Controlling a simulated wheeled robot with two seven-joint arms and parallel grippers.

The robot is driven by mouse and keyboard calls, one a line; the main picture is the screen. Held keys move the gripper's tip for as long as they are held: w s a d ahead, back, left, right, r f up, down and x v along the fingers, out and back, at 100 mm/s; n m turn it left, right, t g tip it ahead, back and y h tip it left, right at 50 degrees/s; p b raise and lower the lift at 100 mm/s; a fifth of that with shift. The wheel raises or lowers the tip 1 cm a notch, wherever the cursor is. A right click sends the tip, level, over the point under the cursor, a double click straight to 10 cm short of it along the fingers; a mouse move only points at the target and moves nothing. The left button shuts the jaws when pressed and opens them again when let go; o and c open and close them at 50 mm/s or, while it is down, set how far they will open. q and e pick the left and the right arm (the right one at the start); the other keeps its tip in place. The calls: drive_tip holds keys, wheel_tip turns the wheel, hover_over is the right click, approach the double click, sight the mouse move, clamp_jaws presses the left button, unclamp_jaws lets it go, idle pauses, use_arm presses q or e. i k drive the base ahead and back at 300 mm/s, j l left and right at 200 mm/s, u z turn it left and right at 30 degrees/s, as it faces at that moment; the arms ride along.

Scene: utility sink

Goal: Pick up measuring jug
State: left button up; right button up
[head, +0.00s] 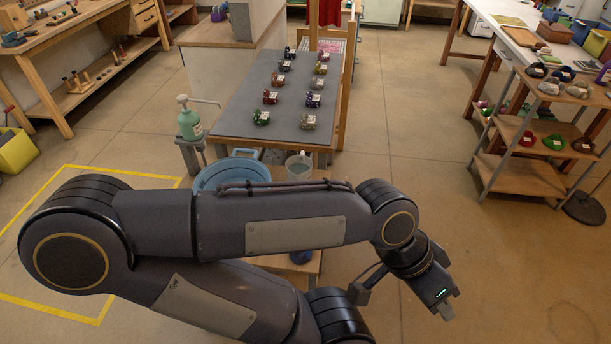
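A clear, greyish measuring jug (299,168) stands upright on a low stand, just right of a blue basin (205,181). My arm crosses in front and hides its lower part and most of the stand. My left gripper (403,301) is to the right of and nearer than the jug, over the floor, well apart from it. Its two fingers are spread with bare floor between them, so it looks open and empty. My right gripper is not in view.
A green pump bottle (190,121) stands left of the basin. Behind is a grey-topped bench (290,80) with several small coloured items. A shelf rack (525,175) stands at the right. The floor between bench and rack is clear.

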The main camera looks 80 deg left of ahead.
sight(297, 167)
drive_tip(key=i+j+u, duration=0.1)
drive_tip(key=i+u, duration=1.05)
drive_tip(key=i+l+u, duration=0.25)
drive_tip(key=u, duration=0.15)
drive_tip(key=i+u, duration=0.15)
drive_tip(key=u, duration=0.3)
drive_tip(key=i+u, duration=0.15)
drive_tip(key=u, duration=0.35)
drive_tip(key=i+u, duration=0.15)
drive_tip(key=u, duration=0.3)
drive_tip(key=i+l+u, duration=0.15)
drive_tip(key=u, duration=0.35)
drive_tip(key=i+l+u, duration=0.1)
drive_tip(key=u, duration=0.35)
drive_tip(key=l+u, duration=0.25)
drive_tip(key=u, duration=0.25)
drive_tip(key=i+l+u, duration=0.15)
drive_tip(key=u, duration=0.25)
drive_tip(key=i+l+u, duration=0.25)
drive_tip(key=u, duration=0.2)
drive_tip(key=i+l+u, duration=0.15)
drive_tip(key=l+u, duration=0.25)
drive_tip(key=j, duration=0.1)
